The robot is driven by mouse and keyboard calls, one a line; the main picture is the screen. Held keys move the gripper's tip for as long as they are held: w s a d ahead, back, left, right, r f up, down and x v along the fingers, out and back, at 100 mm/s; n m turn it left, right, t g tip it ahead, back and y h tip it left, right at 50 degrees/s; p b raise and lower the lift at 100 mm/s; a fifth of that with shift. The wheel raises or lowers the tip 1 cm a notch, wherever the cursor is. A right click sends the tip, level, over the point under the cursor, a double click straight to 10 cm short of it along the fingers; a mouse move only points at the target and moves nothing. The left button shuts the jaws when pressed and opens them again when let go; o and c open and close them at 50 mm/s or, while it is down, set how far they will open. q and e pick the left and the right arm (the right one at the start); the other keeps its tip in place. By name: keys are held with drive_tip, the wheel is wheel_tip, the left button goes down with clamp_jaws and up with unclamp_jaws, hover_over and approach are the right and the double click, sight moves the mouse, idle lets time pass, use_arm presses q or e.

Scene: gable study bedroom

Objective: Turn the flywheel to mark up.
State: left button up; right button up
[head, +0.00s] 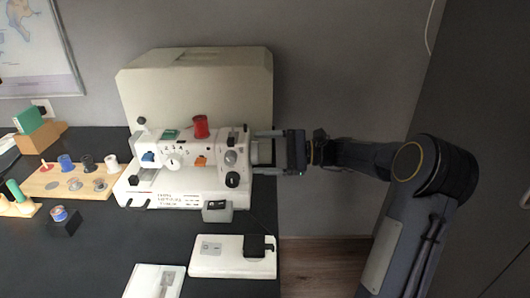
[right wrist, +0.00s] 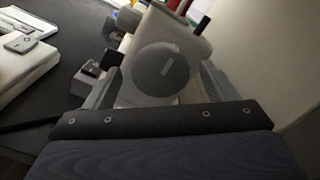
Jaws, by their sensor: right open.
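The white sewing machine (head: 190,170) stands on the dark table, with a red thread spool (head: 201,126) on top. Its flywheel (head: 256,152) is at the right end, partly hidden by my gripper. In the wrist view the open right gripper (right wrist: 159,82) has a finger left and right of the wheel, apparently with gaps. My left gripper is not in view.
A large pale cover (head: 195,75) stands behind the machine. A wooden spool board (head: 75,180) is at left.

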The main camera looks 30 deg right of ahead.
drive_tip(key=p+v, duration=0.1)
drive_tip(key=v, duration=0.7)
drive_tip(key=shift+w, duration=0.1)
idle(0.4)
